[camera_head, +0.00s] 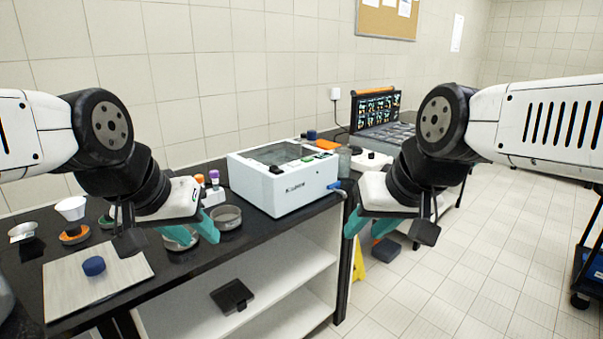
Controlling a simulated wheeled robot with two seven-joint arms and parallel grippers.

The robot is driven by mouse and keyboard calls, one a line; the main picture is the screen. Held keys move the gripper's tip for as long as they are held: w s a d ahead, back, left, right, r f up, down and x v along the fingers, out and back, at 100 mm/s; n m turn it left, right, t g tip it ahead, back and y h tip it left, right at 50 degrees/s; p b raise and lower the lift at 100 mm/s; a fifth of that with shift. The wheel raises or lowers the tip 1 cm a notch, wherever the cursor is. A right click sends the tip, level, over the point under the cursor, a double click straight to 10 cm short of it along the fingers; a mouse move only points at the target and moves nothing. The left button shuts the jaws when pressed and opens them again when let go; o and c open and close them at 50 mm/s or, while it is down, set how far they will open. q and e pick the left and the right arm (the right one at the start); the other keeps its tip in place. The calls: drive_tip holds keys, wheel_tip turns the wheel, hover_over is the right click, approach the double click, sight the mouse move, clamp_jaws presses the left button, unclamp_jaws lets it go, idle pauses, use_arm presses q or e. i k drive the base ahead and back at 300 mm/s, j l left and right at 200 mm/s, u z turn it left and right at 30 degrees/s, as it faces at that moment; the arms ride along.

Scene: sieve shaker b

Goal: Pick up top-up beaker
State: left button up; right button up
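I cannot tell for certain which vessel is the top-up beaker. A greyish see-through cylinder (344,158) stands behind the right side of the white machine, and part of a grey rounded vessel (4,297) shows at the left edge. My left gripper (192,235) has teal fingers spread apart with nothing between them. It is in front of the bench, overlapping a round sieve pan in the picture. My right gripper (371,224) also has its teal fingers apart and empty, in front of the bench's right end. Both grippers are away from these vessels.
The white machine (284,180) stands on the black bench (262,233). A round glass dish (226,217) is left of it. A pale board (75,285) with a blue puck (94,266), a white funnel (71,208) and small cups crowd the left. An open case (377,115) stands behind.

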sight(342, 163)
drive_tip(key=i+l+u, duration=0.3)
drive_tip(key=i, duration=0.3)
drive_tip(key=i+l+u, duration=0.25)
drive_tip(key=i+l, duration=0.15)
drive_tip(key=i, duration=0.15)
